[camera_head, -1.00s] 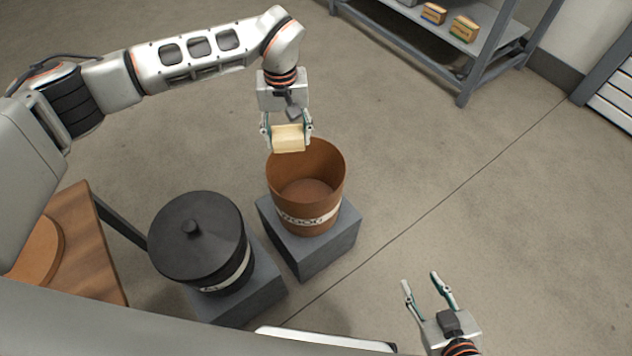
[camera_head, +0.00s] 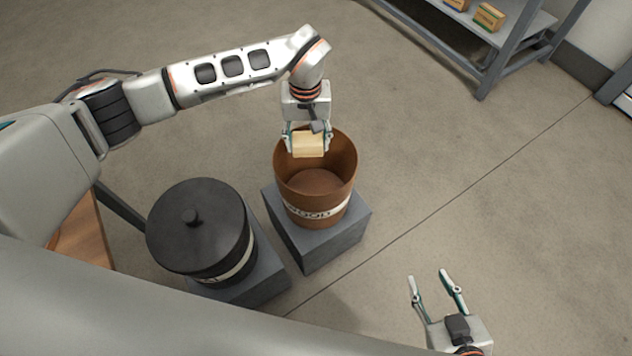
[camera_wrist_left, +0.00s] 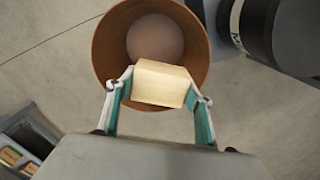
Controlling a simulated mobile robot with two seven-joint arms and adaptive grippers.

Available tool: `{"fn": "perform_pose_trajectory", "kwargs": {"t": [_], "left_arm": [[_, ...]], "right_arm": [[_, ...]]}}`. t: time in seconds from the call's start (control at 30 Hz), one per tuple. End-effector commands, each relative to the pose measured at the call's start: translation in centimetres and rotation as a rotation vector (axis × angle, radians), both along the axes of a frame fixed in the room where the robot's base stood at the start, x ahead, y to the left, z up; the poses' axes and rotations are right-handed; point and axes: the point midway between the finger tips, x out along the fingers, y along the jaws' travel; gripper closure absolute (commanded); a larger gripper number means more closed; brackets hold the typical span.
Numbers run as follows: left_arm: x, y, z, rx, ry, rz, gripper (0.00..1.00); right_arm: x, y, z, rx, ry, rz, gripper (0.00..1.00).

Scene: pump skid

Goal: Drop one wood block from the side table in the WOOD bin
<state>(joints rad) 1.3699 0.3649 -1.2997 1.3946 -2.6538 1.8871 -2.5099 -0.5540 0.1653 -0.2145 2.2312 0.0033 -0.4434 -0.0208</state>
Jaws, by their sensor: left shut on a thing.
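The wood block (camera_head: 308,145) is pale and box-shaped. My left gripper (camera_head: 308,141) is shut on it and holds it over the far side of the WOOD bin's mouth. The WOOD bin (camera_head: 302,196) is brown, round and open-topped, with a white label on its front; the floor of it that I see is bare. In the left wrist view the block (camera_wrist_left: 161,83) sits between the two fingers, with the bin (camera_wrist_left: 104,50) behind it. My right gripper (camera_head: 436,284) is open and empty at the lower right, above the floor. The side table (camera_head: 84,240) is mostly hidden at the left.
A black lidded bin (camera_head: 197,228) stands left of the WOOD bin on its own grey block. The WOOD bin's grey pedestal (camera_head: 330,241) stands on open floor. A grey shelf (camera_head: 515,38) with small boxes (camera_head: 489,17) is at the top right.

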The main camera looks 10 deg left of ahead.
Motion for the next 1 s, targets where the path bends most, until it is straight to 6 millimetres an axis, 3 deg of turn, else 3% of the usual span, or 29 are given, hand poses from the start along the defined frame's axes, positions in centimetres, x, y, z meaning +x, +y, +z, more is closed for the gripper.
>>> {"fn": "perform_pose_trajectory", "kwargs": {"t": [0.23, 0.27, 0.33, 0.73, 0.87, 1.0], "left_arm": [[0.1, 0.0, 0.1, 0.000, -0.003, 0.000, 0.70], [0.1, 0.0, 0.1, 0.000, -0.003, 0.000, 0.46], [0.1, 0.0, 0.1, 0.000, -0.002, 0.000, 0.29], [0.1, 0.0, 0.4, 0.000, -0.003, 0.000, 0.29], [0.2, 0.1, 1.9, 0.001, -0.006, 0.000, 0.29], [0.3, 0.1, 4.7, 0.000, -0.009, -0.001, 0.29]], "right_arm": [[0.1, 0.0, 0.1, 0.001, -0.002, -0.001, 0.60], [0.0, 0.0, 0.0, 0.001, -0.001, -0.002, 0.60], [-0.1, 0.0, -0.1, 0.002, 0.001, -0.003, 0.60], [-0.5, -0.2, -0.4, 0.002, 0.010, -0.008, 0.60], [-0.4, -0.2, -0.3, 0.001, 0.008, -0.006, 0.60], [-0.3, -0.1, -0.3, 0.001, 0.007, -0.005, 0.60]]}}
